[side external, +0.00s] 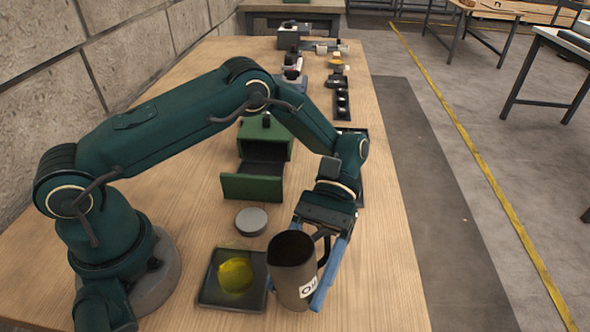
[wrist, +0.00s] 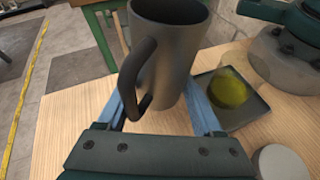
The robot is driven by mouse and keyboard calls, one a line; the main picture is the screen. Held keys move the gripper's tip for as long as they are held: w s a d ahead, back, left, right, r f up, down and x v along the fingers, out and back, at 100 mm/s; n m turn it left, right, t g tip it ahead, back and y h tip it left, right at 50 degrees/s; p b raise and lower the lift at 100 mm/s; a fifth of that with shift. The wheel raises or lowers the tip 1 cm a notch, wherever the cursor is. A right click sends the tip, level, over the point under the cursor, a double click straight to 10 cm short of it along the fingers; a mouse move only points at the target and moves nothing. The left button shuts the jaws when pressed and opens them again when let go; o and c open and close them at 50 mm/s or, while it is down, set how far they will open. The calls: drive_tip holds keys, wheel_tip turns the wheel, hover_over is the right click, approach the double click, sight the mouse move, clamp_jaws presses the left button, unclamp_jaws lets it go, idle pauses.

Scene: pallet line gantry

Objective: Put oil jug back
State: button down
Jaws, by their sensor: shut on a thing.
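The oil jug (side external: 292,276) is a dark grey, open-topped mug shape with a black handle and a white label reading "Oil". My gripper (side external: 303,285) has its blue fingers shut around the jug's body, near the front of the table; one finger is mostly hidden behind it. In the wrist view the jug (wrist: 176,62) sits between the fingers with its handle toward the camera. It looks close to upright. I cannot tell whether its base touches the table.
Just left of the jug is a dark square tray (side external: 207,294) holding a yellow round thing (side external: 236,274). A grey disc (side external: 251,221) lies behind it. A green box (side external: 262,185) with an open drawer stands further back. The front-right tabletop (side external: 375,290) is clear.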

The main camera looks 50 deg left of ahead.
drive_tip(key=shift+d+f+n, duration=0.2)
drive_tip(key=shift+f+n, duration=0.4)
